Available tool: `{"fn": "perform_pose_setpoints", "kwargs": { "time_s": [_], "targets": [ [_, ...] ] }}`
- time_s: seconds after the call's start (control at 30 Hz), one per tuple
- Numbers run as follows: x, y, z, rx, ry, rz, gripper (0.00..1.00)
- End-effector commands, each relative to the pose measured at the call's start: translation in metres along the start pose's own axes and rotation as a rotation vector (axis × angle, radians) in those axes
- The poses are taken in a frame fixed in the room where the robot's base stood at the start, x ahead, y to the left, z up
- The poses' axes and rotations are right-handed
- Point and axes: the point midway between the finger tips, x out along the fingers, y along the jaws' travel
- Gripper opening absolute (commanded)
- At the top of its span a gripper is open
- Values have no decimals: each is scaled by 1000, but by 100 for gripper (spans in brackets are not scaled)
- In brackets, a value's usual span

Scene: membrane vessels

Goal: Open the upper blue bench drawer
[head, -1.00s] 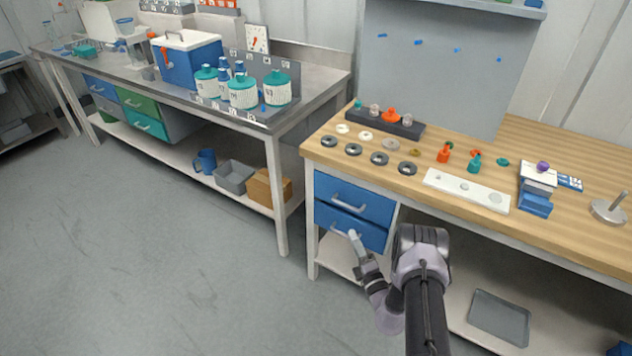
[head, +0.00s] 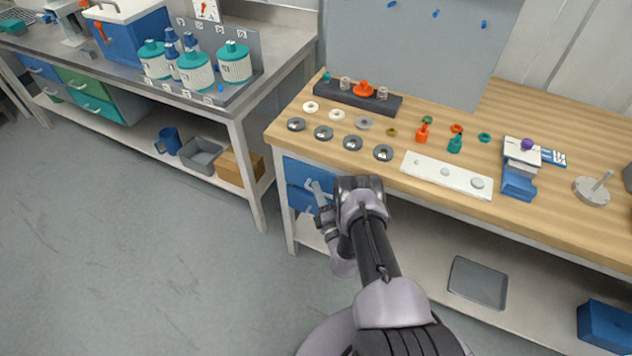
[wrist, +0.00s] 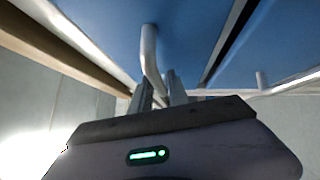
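The upper blue drawer (head: 306,171) is under the left end of the wooden bench and looks closed in the head view, though my arm partly covers it. In the wrist view its blue front (wrist: 105,25) fills the upper part, with its grey bar handle (wrist: 149,50) running down toward my fingers. My gripper (wrist: 160,88) has its two fingers apart, one on each side of the handle's near end; contact is not clear. My gripper (head: 318,190) is at the drawer front in the head view. The lower blue drawer (head: 297,199) is just below, its handle (wrist: 262,80) at the wrist view's right.
The wooden bench top (head: 560,215) overhangs the drawers and carries several rings, small bottles and a white plate (head: 446,174). A grey tray (head: 478,282) lies on the shelf below. A metal bench (head: 250,105) stands at the left. The floor in front is clear.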

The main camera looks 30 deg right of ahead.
Motion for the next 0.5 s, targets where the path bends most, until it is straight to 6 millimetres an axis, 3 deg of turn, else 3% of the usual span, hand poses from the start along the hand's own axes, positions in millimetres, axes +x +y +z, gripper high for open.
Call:
{"fn": "perform_pose_setpoints", "kwargs": {
  "time_s": [0.27,0.4,0.5],
  "targets": [
    [0,0,0,0,0,0,21],
    [0,0,0,0,-1,0,0],
    [0,0,0,0,-1,0,0]
  ]
}}
